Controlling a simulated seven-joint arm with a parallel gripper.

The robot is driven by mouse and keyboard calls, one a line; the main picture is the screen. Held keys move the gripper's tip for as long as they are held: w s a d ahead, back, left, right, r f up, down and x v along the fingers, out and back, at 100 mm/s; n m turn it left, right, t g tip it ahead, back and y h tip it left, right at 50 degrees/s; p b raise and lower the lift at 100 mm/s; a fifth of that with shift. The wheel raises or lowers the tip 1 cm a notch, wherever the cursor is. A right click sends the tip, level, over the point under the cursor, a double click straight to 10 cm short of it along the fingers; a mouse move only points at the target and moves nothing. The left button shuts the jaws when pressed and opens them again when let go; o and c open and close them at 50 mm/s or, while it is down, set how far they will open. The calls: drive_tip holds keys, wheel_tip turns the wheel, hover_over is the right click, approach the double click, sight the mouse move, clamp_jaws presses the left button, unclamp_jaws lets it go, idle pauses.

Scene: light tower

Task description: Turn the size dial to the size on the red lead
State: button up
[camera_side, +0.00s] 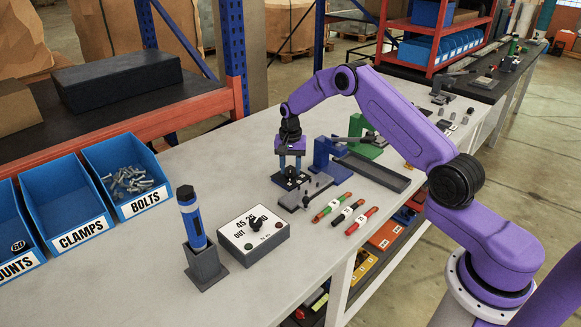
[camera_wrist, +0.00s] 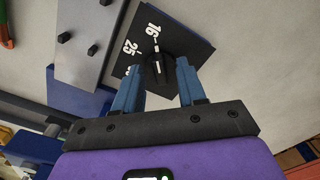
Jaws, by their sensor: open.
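The size dial (camera_wrist: 158,70) is a round black knob with a white line, on a dark square plate (camera_side: 290,179) marked 16, 25 and a third number partly hidden by a finger. The knob's line appears to point towards the 16. My gripper (camera_wrist: 158,85) is open, with one blue finger on each side of the knob; contact cannot be told. In the side view my gripper (camera_side: 290,168) points down over the plate. The red lead (camera_side: 361,221) lies rightmost of three short leads on the bench; its size marking is too small to read.
A black lead (camera_side: 347,212) and a green lead (camera_side: 330,207) lie beside it. A grey block with pegs (camera_side: 305,192) and a blue stand (camera_side: 327,160) are close to the plate. A white switch box (camera_side: 253,236) stands in front, left of the leads.

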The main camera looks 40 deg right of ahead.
clamp_jaws()
drive_tip(key=shift+n, duration=0.4)
drive_tip(key=n, duration=0.4)
drive_tip(key=shift+n, duration=2.5)
unclamp_jaws()
